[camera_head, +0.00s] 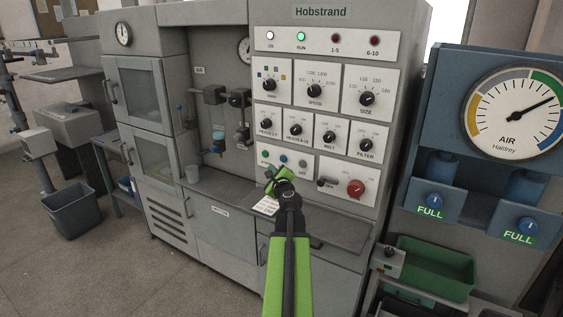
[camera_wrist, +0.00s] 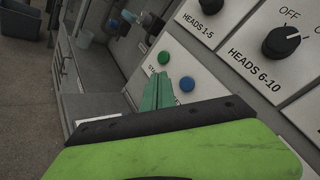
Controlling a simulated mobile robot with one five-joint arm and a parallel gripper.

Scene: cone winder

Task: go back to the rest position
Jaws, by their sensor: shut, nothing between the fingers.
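My gripper (camera_head: 272,176) is in front of the lower control panel of the Hobstrand machine (camera_head: 320,12). It is shut and empty, with its green fingers together. In the wrist view my gripper (camera_wrist: 158,82) points at the panel just below a green button (camera_wrist: 163,57) and to the left of a blue button (camera_wrist: 187,84). I cannot tell whether the fingertips touch the panel. In the head view the green arm reaches up from the bottom centre, and the gripper hides part of the button row.
A grey shelf (camera_head: 345,228) juts out below the panel. A red knob (camera_head: 355,188) is to the right of my gripper. A green bin (camera_head: 435,268) and the blue AIR gauge unit (camera_head: 455,95) stand at the right. A grey bin (camera_head: 73,210) stands on open floor at the left.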

